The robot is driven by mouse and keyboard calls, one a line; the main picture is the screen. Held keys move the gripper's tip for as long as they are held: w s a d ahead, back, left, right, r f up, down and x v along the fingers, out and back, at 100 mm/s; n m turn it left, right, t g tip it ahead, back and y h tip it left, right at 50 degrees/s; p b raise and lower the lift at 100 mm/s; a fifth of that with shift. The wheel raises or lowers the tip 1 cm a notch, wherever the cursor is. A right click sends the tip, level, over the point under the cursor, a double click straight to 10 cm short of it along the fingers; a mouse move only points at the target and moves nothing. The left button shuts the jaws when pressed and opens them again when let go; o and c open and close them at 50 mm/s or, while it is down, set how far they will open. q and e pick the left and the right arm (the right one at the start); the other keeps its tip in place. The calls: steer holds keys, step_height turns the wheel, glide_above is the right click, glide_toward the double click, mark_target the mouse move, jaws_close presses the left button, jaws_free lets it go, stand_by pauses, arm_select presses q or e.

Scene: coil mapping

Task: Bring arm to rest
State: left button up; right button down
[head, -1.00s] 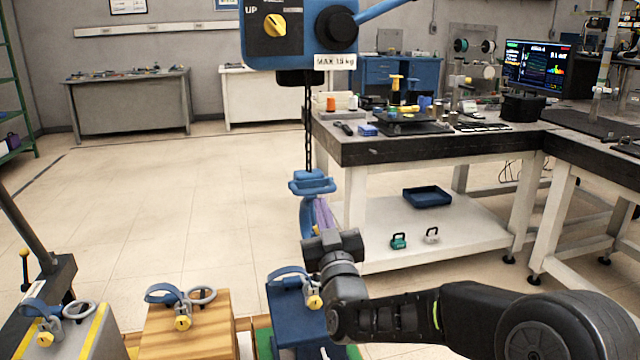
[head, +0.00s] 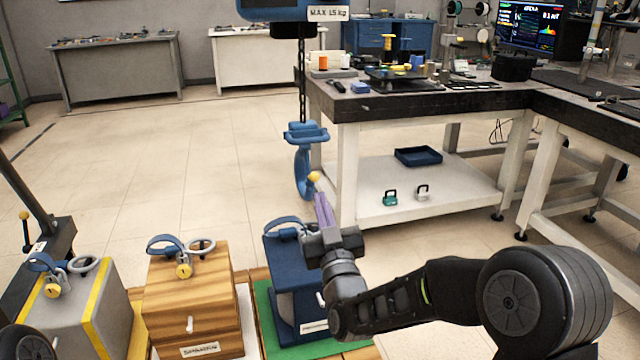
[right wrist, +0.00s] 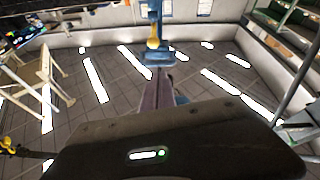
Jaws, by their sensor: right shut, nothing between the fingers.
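My right gripper (head: 322,195) is in the middle of the head view, pointing up and away. Its purple fingers are shut together with nothing between them. In the right wrist view the fingers (right wrist: 157,92) point toward the hoist hook. The blue hook (head: 302,172) hangs on a chain just above and beyond the fingertips in the head view. A yellow ball (head: 314,176) shows at the hook's side. I cannot tell if the fingertips touch the hook; they look apart from it. My left gripper is not in view.
A blue box (head: 283,255), a wooden box (head: 165,290) and a grey box (head: 60,315), each with a strap and ring on top, stand below left. A workbench (head: 430,105) with a lower shelf stands behind right. Floor at left is clear.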

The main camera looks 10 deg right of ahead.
steer(key=shift+s+f, duration=0.3)
steer(key=shift+f, duration=0.25)
